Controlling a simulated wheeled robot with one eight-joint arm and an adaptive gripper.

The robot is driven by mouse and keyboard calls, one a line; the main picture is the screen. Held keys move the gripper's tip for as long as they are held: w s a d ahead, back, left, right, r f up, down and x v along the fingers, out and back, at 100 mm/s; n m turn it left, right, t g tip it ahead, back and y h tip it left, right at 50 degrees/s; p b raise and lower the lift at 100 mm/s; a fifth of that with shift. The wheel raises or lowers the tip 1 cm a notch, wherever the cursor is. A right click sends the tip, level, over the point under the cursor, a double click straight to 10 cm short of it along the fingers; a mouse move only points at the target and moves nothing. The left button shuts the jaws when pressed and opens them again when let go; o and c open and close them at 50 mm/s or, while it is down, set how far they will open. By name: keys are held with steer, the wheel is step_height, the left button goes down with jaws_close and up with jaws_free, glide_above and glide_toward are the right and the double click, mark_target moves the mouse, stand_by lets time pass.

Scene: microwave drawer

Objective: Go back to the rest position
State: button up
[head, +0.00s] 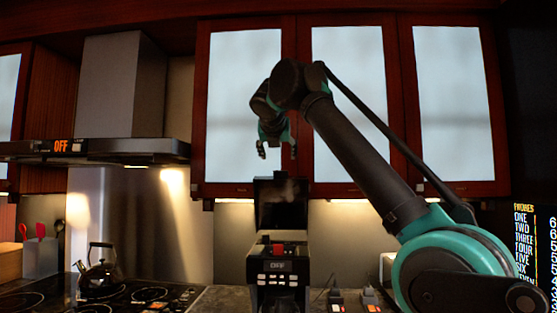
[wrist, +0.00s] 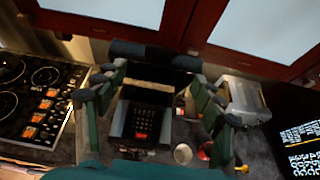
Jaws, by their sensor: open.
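My gripper (head: 277,150) hangs fingers down in front of the middle wall cabinet, well above the counter. Its two fingers are apart, with nothing visible between them. My arm reaches up from the lower right and hides part of the counter.
Wall cabinets (head: 347,100) with pale panels stand close behind my gripper. A range hood (head: 120,100) and kettle (head: 99,270) are at left by the stove (wrist: 30,95). A metallic box-shaped appliance (wrist: 245,98) stands right of the machine. A dark lettered screen (head: 535,250) is at far right.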

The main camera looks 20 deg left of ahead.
steer(key=shift+s, duration=0.1)
stand_by(0.4)
